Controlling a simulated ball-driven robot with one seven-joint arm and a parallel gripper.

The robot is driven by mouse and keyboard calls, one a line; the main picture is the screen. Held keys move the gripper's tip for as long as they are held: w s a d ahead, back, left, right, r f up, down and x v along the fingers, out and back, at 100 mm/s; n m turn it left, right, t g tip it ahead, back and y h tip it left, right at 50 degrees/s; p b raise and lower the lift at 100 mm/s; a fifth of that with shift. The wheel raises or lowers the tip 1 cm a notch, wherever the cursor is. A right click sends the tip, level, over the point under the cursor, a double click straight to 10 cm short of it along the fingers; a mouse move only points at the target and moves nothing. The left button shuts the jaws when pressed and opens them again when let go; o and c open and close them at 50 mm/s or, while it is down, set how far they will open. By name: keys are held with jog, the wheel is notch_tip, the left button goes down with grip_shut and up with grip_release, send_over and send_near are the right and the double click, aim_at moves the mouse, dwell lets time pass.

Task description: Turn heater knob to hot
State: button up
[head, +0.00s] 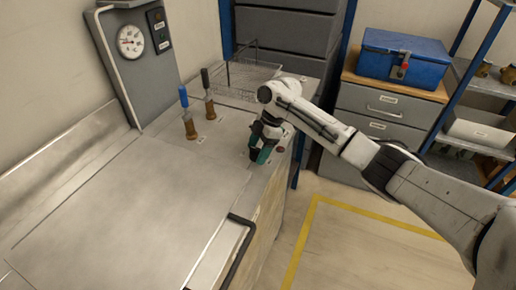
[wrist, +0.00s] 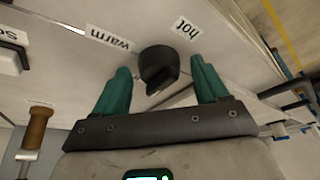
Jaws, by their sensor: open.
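The heater knob (wrist: 158,62) is black and round with a raised grip ridge, on the pale metal panel in the wrist view. A "warm" label (wrist: 107,38) lies to its upper left and a "hot" label (wrist: 187,28) to its upper right. I cannot tell surely which label the knob points at. My gripper (wrist: 160,76) has teal fingers, spread open, one on each side of the knob with gaps visible. In the head view my gripper (head: 262,154) is low over the bench's right end, and I cannot make out the knob there.
A wire basket (head: 240,78) sits behind. A gauge (head: 131,41) is on the back panel. The bench top (head: 110,205) is bare at front left.

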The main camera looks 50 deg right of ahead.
jog(key=shift+c, duration=0.5)
jog(key=c, duration=0.9)
